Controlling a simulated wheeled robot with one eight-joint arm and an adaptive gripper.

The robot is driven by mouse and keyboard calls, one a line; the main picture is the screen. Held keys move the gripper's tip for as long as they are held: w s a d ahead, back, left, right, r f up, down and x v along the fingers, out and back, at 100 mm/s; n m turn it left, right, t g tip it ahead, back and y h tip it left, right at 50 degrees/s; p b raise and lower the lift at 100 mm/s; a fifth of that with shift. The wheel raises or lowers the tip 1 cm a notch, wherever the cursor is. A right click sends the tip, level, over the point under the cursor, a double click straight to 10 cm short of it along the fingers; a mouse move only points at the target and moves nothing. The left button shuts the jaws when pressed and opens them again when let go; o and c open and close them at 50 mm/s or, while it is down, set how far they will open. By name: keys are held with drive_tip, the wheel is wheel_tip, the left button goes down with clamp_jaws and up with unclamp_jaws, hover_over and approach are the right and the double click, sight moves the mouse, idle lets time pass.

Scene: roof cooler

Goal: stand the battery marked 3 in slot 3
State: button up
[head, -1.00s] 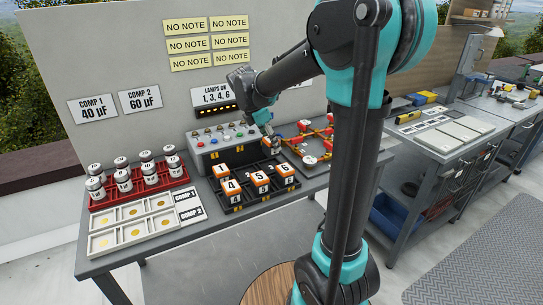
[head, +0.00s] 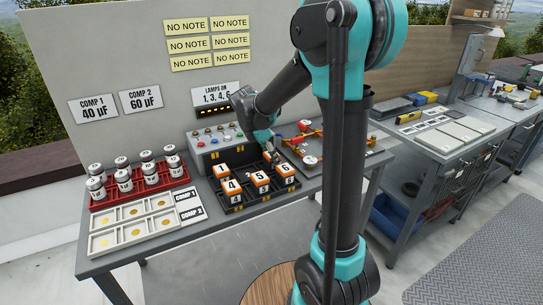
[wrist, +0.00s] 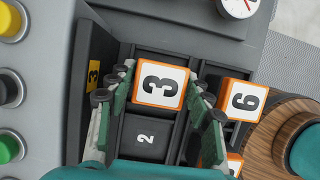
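The battery marked 3 (wrist: 160,85) is an orange block with a white numbered top. In the wrist view it stands between the two fingers of my gripper (wrist: 163,92), which look shut on its sides. It is over the back-row compartment beside the yellow 3 label (wrist: 94,73) of the black rack (head: 238,207). Its top looks larger than that of battery 6, so it seems higher; how deep its base sits is hidden. In the head view my gripper (head: 270,154) points down at the rack's back right and mostly hides the battery.
Battery 6 (wrist: 242,99) stands close right of a finger in the wrist view. Slot 2 (wrist: 146,138) is empty. Batteries 1 (head: 222,170), 4 (head: 231,187) and 5 (head: 258,178) stand in the rack. The grey lamp panel (head: 215,146) rises right behind it.

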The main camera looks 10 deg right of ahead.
drive_tip(key=shift+r, duration=0.1)
drive_tip(key=v, duration=1.2)
drive_tip(key=shift+s, duration=0.1)
